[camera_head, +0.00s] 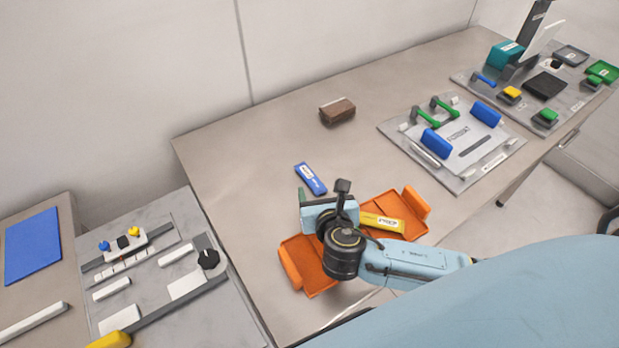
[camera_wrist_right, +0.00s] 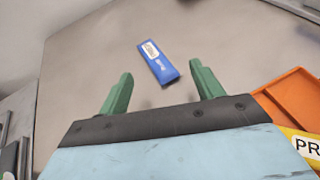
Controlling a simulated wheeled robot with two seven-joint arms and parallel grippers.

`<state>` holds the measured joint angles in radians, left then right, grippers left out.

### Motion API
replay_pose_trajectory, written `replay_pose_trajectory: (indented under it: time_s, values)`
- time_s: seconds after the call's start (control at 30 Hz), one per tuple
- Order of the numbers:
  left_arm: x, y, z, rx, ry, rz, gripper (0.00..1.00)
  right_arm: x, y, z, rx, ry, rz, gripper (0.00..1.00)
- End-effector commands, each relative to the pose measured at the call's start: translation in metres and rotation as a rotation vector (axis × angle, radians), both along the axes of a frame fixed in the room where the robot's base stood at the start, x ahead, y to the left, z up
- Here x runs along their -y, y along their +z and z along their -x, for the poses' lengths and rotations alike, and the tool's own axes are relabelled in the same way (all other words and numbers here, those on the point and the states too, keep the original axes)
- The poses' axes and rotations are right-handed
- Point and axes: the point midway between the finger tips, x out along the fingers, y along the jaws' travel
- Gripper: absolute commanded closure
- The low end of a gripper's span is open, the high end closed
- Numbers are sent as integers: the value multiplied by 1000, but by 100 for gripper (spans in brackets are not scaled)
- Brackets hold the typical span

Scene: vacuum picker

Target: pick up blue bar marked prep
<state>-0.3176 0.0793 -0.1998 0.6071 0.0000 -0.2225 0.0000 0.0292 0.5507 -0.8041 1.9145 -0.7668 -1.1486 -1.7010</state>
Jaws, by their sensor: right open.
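The blue bar (camera_head: 311,179) lies flat on the table, just beyond my right gripper. It also shows in the right wrist view (camera_wrist_right: 159,63), with a pale label at its far end; the writing is too small to read. My right gripper (camera_wrist_right: 160,85) is open and empty. Its green fingers are spread wide, and the bar lies ahead of them, roughly between their lines and apart from both. In the head view the right gripper (camera_head: 304,197) is mostly hidden behind its own wrist. My left gripper does not show.
An orange tray (camera_head: 292,264) with a yellow bar (camera_head: 383,222) marked PREP lies under and beside my right wrist. A brown block (camera_head: 337,111) sits farther back. Grey boards with fixtures (camera_head: 395,128) stand at the right, and another panel (camera_head: 150,310) at the left. Table around the blue bar is clear.

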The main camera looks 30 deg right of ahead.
Motion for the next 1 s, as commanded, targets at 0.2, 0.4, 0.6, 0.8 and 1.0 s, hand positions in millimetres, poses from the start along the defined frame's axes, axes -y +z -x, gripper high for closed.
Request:
replay_pose_trajectory:
  time_s: [0.2,0.4,0.6,0.8,1.0]
  values:
    - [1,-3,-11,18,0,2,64,3,-6,-15,1,-2,-1,34]
    - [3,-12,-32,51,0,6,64,4,-22,-41,2,-3,0,34]
    - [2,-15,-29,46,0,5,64,9,-28,-57,0,-1,-1,34]
    - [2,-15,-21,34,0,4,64,9,-27,-57,-1,0,-1,34]
    - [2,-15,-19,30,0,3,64,9,-27,-57,-1,0,-1,58]
